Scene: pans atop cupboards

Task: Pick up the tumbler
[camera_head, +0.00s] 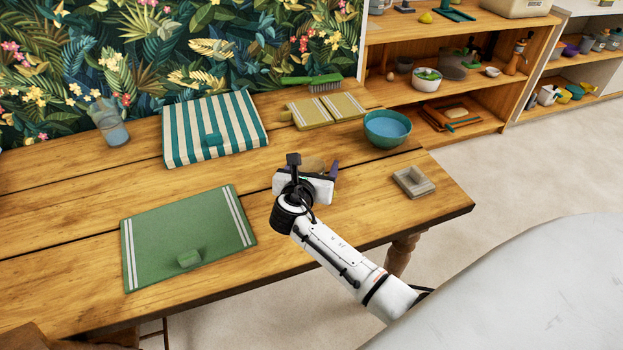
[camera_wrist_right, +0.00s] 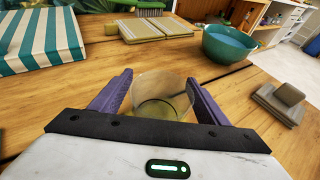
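A clear tumbler (camera_wrist_right: 162,92) with a yellowish tint stands on the wooden table in the right wrist view. My right gripper (camera_wrist_right: 161,80) has its two purple fingers spread, one on each side of the tumbler. The fingers look very close to its sides; I cannot tell whether they touch. In the head view, my right gripper (camera_head: 319,169) is low over the table, and its wrist largely hides the tumbler. My left gripper is not in view.
A teal bowl (camera_head: 387,134) stands beyond the gripper, and a small grey square dish (camera_head: 413,182) to its right. A green mat (camera_head: 180,237), striped cloth (camera_head: 180,130), yellow cloths (camera_head: 328,110), brush (camera_head: 325,84) and bluish glass vessel (camera_head: 112,130) are also on the table.

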